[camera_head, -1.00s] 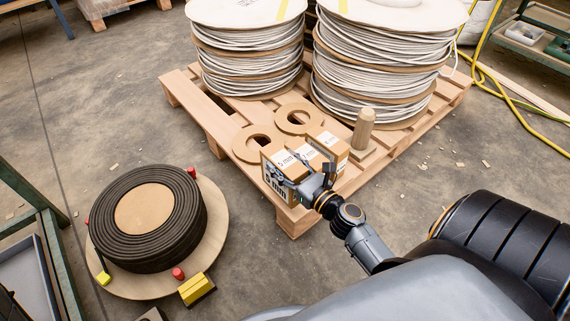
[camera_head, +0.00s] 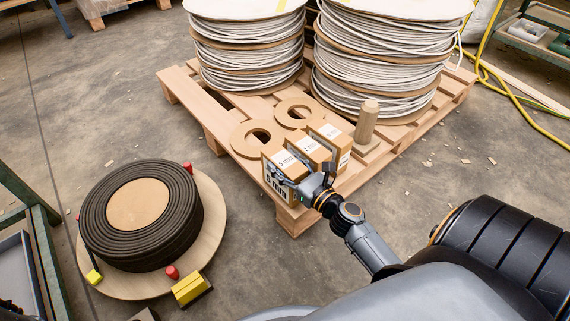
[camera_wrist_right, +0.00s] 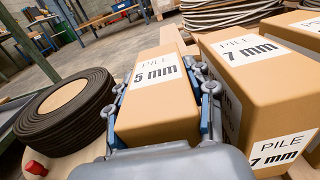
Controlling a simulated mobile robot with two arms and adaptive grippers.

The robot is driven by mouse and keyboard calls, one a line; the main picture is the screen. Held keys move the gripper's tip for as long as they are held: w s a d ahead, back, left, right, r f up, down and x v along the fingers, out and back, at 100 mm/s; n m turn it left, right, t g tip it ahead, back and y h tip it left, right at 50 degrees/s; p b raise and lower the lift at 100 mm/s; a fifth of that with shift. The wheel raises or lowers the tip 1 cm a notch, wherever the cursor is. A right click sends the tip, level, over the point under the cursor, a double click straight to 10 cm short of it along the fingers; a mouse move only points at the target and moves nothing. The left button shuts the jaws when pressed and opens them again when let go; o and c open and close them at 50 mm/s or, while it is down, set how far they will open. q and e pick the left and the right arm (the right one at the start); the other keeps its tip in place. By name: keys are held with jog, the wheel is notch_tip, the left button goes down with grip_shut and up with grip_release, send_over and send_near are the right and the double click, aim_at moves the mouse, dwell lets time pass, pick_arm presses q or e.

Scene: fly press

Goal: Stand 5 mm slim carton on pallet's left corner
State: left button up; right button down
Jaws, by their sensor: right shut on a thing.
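My right gripper (camera_head: 306,186) is shut on the 5 mm slim carton (camera_head: 272,183), with one finger on each side. The carton is brown with a white label and is upright at the pallet's near corner. In the right wrist view the 5 mm carton (camera_wrist_right: 157,112) fills the space between the fingers (camera_wrist_right: 160,95). I cannot tell whether its base touches the boards. The wooden pallet (camera_head: 352,180) carries a wider 7 mm carton (camera_head: 309,147) just right of it, apart at the top in the wrist view. My left gripper is not in view.
Another carton (camera_head: 343,146) stands behind, beside a wooden post (camera_head: 366,122). Two fibreboard rings (camera_head: 257,138) lie on the pallet, with tall cable reels (camera_head: 247,50) behind. A dark coil (camera_head: 140,215) sits on a round board at left. The floor between is clear.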

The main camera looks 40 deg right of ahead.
jog(key=c, duration=0.8)
grip_release()
jog(key=shift+f, duration=0.1)
